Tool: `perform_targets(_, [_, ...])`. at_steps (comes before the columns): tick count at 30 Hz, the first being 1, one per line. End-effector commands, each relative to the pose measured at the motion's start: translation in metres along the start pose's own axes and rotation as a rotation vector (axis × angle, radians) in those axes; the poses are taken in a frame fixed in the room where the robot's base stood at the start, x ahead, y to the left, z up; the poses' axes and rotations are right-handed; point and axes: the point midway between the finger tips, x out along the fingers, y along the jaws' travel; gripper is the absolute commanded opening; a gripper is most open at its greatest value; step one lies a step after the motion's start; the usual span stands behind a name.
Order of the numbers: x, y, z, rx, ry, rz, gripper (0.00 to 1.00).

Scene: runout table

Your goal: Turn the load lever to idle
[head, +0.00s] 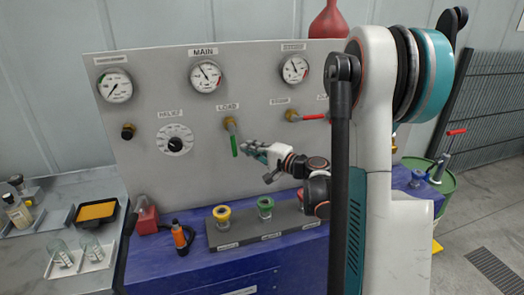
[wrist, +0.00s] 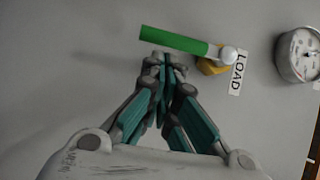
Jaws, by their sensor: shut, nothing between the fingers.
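The load lever has a green handle (head: 235,146) that hangs almost straight down from a brass valve (head: 229,123) under the LOAD label (head: 227,106) on the grey panel. In the wrist view the green handle (wrist: 174,40) points left from its pale pivot, with the LOAD label (wrist: 238,72) to the right. My gripper (head: 247,147) is just right of the handle in the head view. In the wrist view its closed fingertips (wrist: 164,64) are just below the handle's free half. They hold nothing. I cannot tell whether they touch the handle.
A red-handled lever (head: 314,117) is farther right on the panel, partly behind my arm. A dial (head: 174,139) is left of the load valve, and gauges (head: 206,77) line the top. Below, a grey block (head: 245,230) with yellow and green rings stands on the blue bench.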

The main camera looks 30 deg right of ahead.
Motion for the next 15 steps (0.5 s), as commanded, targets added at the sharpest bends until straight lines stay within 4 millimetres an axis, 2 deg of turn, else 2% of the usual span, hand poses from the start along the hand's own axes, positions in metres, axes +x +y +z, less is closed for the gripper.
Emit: perform_targets(15, [0.0063,0.0008,0.0064,0.000,0.000,0.000,0.00])
